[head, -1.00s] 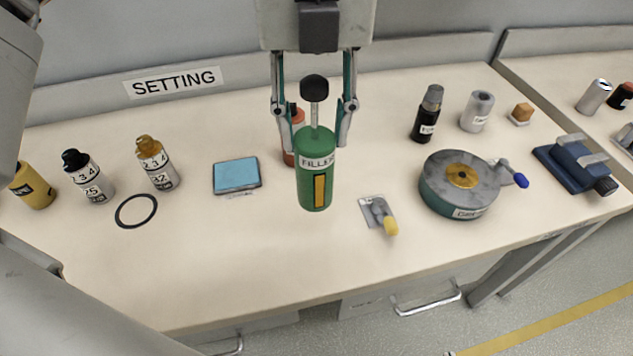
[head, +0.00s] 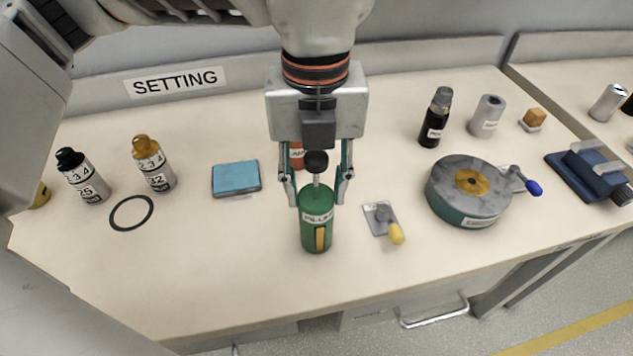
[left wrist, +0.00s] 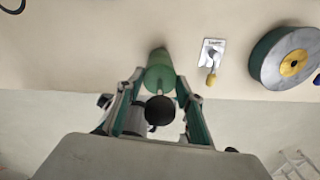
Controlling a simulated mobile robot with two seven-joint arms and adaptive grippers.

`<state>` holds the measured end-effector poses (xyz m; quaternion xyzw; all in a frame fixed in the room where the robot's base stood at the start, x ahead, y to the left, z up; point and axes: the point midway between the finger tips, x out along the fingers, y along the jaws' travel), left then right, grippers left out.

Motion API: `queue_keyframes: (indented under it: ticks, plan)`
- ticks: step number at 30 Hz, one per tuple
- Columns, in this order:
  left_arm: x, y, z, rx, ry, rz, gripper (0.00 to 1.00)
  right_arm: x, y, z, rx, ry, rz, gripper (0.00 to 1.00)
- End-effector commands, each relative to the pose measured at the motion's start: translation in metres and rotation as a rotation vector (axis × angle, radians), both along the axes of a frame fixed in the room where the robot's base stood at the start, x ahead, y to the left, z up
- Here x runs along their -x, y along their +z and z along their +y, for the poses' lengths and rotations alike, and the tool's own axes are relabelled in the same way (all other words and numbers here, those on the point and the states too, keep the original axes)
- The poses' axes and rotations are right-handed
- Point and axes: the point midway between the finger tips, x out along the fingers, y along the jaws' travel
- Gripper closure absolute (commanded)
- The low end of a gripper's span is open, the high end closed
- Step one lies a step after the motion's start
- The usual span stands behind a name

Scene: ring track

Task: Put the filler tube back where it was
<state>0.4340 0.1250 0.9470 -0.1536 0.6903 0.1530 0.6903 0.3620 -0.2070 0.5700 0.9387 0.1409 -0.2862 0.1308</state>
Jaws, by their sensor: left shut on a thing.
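The filler tube (head: 315,235) is a green cylinder with a "FILLER" label, a yellow-orange strip and a thin rod topped by a black knob. My left gripper (head: 317,200) is shut on its upper part from above, one finger on each side. The tube looks upright over the front middle of the bench; I cannot tell whether its base touches the top. In the left wrist view the green tube (left wrist: 158,73) shows between the fingers (left wrist: 160,82), with the black knob nearest the camera. My right gripper is not in view.
A black ring (head: 113,220) lies flat at left, near two labelled bottles (head: 153,163). A blue pad (head: 236,177) lies left of the tube. An orange-red bottle (head: 297,155) stands behind the gripper. A yellow-handled lever plate (head: 382,220) and round turntable (head: 468,190) are right. The front-left bench is clear.

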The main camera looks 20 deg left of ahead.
Motion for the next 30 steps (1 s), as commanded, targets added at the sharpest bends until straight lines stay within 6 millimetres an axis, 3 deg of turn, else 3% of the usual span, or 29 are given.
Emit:
queue_keyframes:
  ticks: [5,6,7,20,23,30]
  plan:
    - [0.0,-0.003,0.0,0.0,0.0,0.0,1.0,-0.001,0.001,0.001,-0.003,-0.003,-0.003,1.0]
    - [0.0,-0.003,0.0,0.0,0.0,0.0,0.56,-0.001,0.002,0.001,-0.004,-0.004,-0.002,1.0]
    - [0.0,-0.002,0.0,0.0,0.0,0.0,0.48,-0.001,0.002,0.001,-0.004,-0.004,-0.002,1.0]
    - [0.0,0.003,0.0,0.0,0.001,-0.001,0.47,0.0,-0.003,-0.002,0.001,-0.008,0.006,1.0]
    - [0.0,0.016,0.0,0.001,0.002,-0.004,0.47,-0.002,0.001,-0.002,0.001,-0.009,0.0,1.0]
    - [0.0,0.066,0.0,0.0,0.002,-0.009,0.47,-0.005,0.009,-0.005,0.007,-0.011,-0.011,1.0]
